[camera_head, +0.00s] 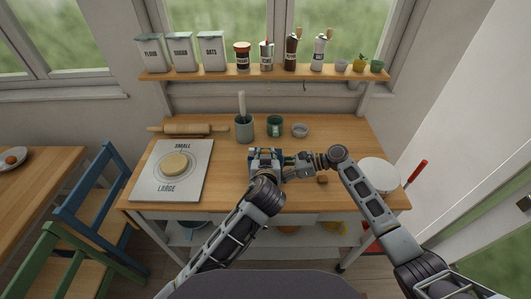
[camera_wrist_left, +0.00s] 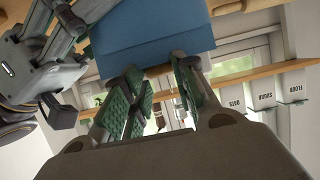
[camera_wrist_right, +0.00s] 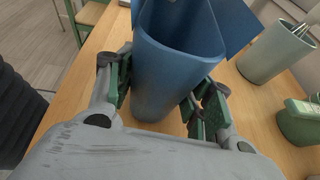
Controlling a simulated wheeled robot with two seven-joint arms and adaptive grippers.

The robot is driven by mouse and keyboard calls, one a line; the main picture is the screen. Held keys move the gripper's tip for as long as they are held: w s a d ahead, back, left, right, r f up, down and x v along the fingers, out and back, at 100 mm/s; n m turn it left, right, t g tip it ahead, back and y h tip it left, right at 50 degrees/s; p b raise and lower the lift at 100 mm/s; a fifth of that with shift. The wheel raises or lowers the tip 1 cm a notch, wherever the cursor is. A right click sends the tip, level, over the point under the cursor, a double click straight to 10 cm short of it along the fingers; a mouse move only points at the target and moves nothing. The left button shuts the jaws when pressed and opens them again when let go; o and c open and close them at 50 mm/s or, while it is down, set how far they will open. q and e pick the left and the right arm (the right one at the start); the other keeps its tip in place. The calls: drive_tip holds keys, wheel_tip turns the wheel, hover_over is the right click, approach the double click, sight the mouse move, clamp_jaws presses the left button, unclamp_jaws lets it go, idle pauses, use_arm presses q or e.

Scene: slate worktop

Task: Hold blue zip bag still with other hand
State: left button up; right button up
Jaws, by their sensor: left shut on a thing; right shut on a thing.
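The blue zip bag shows in the right wrist view (camera_wrist_right: 175,70) as a tall, open-topped blue body over the wooden worktop. My right gripper (camera_wrist_right: 160,98) has its green-padded fingers on either side of it, shut on it. In the left wrist view a blue panel of the bag (camera_wrist_left: 150,28) fills the top. My left gripper (camera_wrist_left: 157,90) points up at it, its fingers closed on the bag; the exact contact is hard to see. In the head view both grippers meet near the middle of the worktop, left (camera_head: 264,158) and right (camera_head: 287,166), largely hiding the bag.
A utensil pot (camera_head: 244,129), green cup (camera_head: 274,126) and small bowl (camera_head: 300,130) stand behind the grippers. A rolling pin (camera_head: 188,129) and a board (camera_head: 147,184) with dough lie left. A white plate (camera_head: 380,174) is right. A small brown item (camera_head: 323,179) lies near my right arm.

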use_arm(q)
drive_tip(key=shift+f, duration=0.25)
drive_tip(key=o, duration=0.8)
drive_tip(key=v, duration=1.2)
idle(1.0)
